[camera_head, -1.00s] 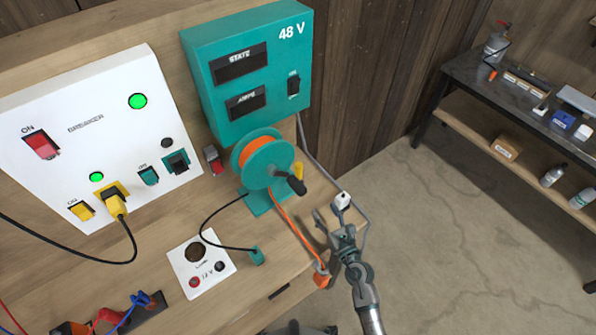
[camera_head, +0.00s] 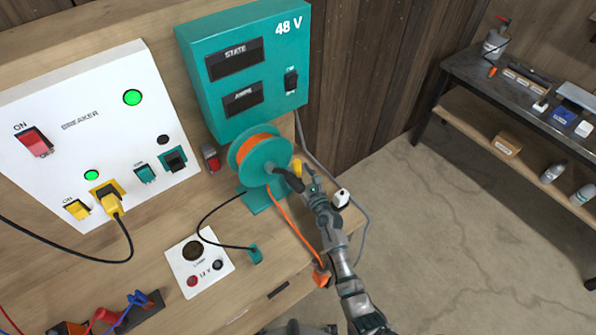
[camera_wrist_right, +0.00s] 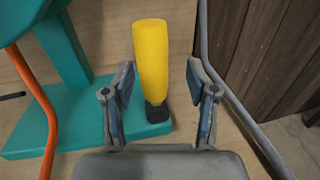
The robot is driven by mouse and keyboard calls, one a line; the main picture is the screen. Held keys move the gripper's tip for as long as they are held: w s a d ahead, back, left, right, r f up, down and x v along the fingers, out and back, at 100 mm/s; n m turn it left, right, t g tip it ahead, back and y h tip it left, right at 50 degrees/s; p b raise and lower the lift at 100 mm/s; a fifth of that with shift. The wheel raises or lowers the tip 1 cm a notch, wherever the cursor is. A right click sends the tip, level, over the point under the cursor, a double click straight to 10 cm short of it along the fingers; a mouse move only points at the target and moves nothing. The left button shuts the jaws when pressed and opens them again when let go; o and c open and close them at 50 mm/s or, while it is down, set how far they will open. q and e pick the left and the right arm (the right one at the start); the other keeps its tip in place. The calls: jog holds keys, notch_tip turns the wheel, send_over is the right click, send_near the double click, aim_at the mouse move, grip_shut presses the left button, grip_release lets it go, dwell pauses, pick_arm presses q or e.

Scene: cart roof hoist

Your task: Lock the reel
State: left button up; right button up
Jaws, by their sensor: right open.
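The reel (camera_head: 262,160) is a teal drum wound with orange cable, on a teal foot beside the 48 V box. A black crank handle (camera_head: 289,180) sticks out from its face. A yellow lever (camera_head: 297,167) stands at its right side; in the right wrist view it is a yellow grip (camera_wrist_right: 151,60) on a small dark base. My right gripper (camera_head: 302,177) is open at this lever. In the right wrist view its fingers (camera_wrist_right: 162,85) show on either side of the yellow grip, with gaps on both sides. My left gripper is not in view.
A teal 48 V box (camera_head: 245,70) and a white breaker panel (camera_head: 85,140) stand behind. A white plug (camera_head: 341,198) and a grey cable lie right of my right gripper. Orange cable runs down to an orange connector (camera_head: 321,277). A dark side bench (camera_head: 520,90) stands far right.

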jog(key=shift+w+a, duration=0.2)
jog(key=shift+w, duration=0.2)
jog(key=shift+a, duration=0.35)
jog(key=shift+c, duration=0.8)
jog(key=shift+a, duration=0.1)
jog(key=c, duration=0.4)
grip_shut()
jog(key=shift+d, duration=0.25)
jog(key=m+p, duration=0.1)
jog(key=p, duration=0.1)
jog(key=w+d+m+p, duration=0.1)
jog(key=m+p, duration=0.1)
jog(key=p, duration=0.1)
jog(key=shift+d+r+g, duration=0.1)
jog(key=shift+r+g, duration=0.05)
jog(key=shift+g, duration=0.25)
jog(key=shift+d+f+m+p, duration=0.2)
jog(key=shift+m+p, duration=0.4)
jog(key=shift+m, duration=0.1)
jog(key=shift+w+d+f+m, duration=0.15)
jog(key=shift+f+m, duration=0.2)
jog(key=shift+m, duration=0.05)
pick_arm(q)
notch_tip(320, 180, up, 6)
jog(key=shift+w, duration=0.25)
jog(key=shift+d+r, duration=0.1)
